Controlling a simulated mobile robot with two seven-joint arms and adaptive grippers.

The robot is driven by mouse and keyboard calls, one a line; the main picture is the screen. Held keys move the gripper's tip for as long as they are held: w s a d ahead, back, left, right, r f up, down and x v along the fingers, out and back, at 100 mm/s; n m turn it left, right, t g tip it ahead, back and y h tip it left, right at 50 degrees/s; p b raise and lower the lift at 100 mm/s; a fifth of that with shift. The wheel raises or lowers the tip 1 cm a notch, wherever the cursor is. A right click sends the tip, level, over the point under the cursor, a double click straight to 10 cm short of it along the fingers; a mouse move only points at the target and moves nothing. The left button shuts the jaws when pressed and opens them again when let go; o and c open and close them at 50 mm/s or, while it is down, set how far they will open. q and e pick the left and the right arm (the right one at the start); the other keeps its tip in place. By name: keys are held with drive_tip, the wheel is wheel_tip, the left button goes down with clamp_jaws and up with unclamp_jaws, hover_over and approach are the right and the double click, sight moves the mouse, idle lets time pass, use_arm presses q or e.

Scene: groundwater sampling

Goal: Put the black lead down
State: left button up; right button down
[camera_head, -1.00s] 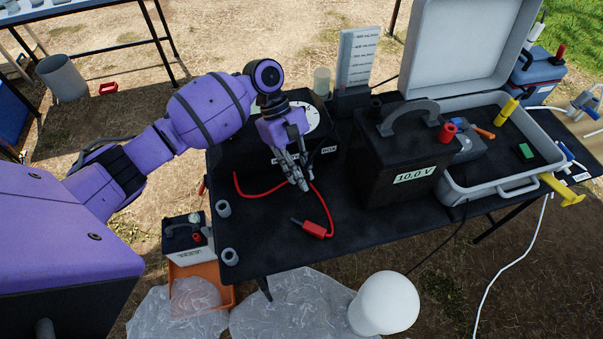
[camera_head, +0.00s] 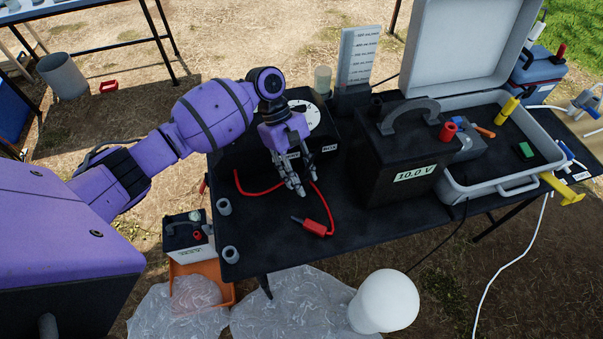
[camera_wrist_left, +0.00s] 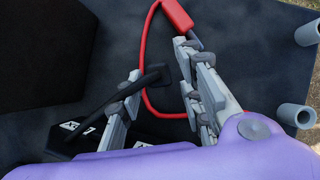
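The black lead (camera_wrist_left: 148,80) shows in the left wrist view as a thick black cable, running between the fingers to a dark end piece near the right finger. My left gripper (camera_head: 292,188) is low over the black table, in front of the black box with the dial. In the left wrist view the fingers of this gripper (camera_wrist_left: 160,62) stand apart, with the lead between them and a gap visible. I cannot tell whether the lead's end touches the table. In the head view the black lead is hard to make out against the dark table. My right gripper is not in view.
A red lead (camera_head: 314,227) with a red clip lies in front of my left gripper. The 10.0 V battery (camera_head: 410,160) stands to the right, beside the open grey case (camera_head: 480,191). Two grey cylinders (camera_head: 224,207) stand at the table's left edge.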

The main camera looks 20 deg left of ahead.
use_arm(q)
drive_tip(key=shift+r, duration=0.45)
drive_tip(key=v, duration=1.2)
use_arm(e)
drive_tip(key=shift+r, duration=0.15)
use_arm(q)
drive_tip(key=shift+r, duration=0.1)
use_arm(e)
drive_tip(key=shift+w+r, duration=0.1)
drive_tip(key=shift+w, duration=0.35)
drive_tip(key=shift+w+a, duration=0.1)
